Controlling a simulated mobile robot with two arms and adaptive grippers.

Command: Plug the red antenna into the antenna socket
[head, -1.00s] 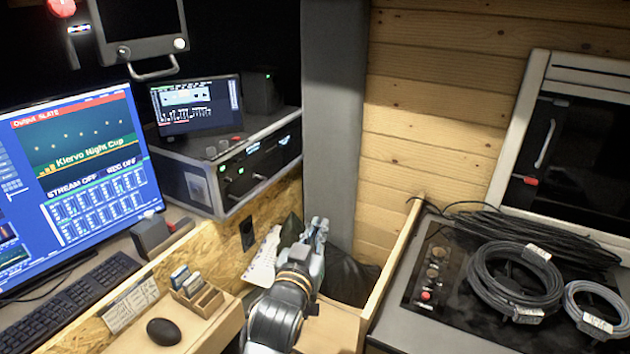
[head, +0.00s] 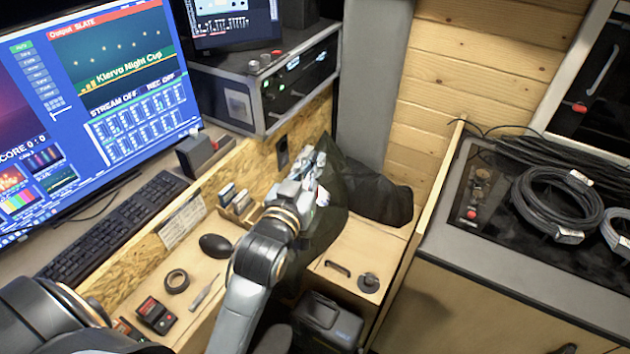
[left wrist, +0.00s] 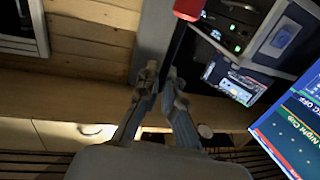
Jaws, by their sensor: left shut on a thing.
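The antenna, a thin black rod with a red end (left wrist: 187,9), shows in the left wrist view. My left gripper (left wrist: 161,80) is shut on the rod, with the red end sticking out beyond the fingers. In the head view my left gripper (head: 313,168) is in front of a dark bag, close to the chipboard wall under the rack case; I cannot make out the antenna there. A small black wall fitting (head: 282,150) lies just left of the gripper; I cannot tell whether it is the antenna socket. My right gripper is not in view.
The rack case (head: 290,88) stands above the chipboard ledge. A large monitor (head: 130,90) and keyboard (head: 115,225) are at left. A dark bag (head: 375,190) lies behind the gripper. Cable coils (head: 555,205) lie on the right counter. A mouse (head: 215,245) and tape roll (head: 176,281) sit on the lower desk.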

